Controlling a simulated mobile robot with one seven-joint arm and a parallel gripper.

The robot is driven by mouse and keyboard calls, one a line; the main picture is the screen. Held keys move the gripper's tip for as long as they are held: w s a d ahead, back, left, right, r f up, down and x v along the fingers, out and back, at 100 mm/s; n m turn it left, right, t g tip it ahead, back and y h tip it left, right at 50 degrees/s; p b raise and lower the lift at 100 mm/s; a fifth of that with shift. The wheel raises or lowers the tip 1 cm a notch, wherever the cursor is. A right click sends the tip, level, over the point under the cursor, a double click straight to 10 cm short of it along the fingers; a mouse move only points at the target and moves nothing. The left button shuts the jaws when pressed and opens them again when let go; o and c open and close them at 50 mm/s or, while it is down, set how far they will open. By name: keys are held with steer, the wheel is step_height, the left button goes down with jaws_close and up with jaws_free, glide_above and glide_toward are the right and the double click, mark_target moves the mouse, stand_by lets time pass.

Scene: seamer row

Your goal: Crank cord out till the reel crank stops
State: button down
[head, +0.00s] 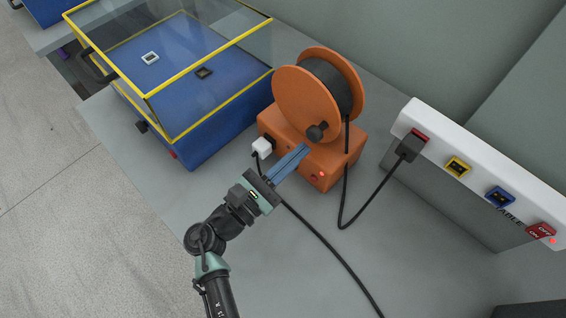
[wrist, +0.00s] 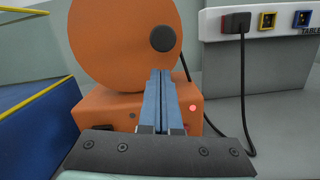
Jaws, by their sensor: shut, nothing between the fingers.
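The orange cord reel (head: 303,108) stands on the grey bench on an orange base (head: 335,168) with a lit red light. Black cord is wound on its drum (head: 328,82). The dark round crank knob (head: 317,132) sits low on the reel's near face; in the wrist view the knob (wrist: 163,38) is just above and beyond the fingertips. My gripper (head: 306,148) is shut and empty, its blue fingers pointing at the reel just below the knob. Whether the fingertips touch the knob or reel cannot be told.
A black cord runs from the reel to a plug (head: 409,147) in the white power strip (head: 480,175) at right. A white plug (head: 262,147) is at the base's left side. A blue box with a yellow-edged clear cover (head: 200,120) stands left. Bench in front is clear except for a cable (head: 335,255).

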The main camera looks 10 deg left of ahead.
steer(key=shift+d+r, duration=0.15)
steer(key=shift+r, duration=0.6)
steer(key=shift+s+d+r+n+p, duration=0.15)
steer(key=shift+r+n+p, duration=0.45)
steer(key=shift+p, duration=0.75)
steer(key=shift+r, duration=0.1)
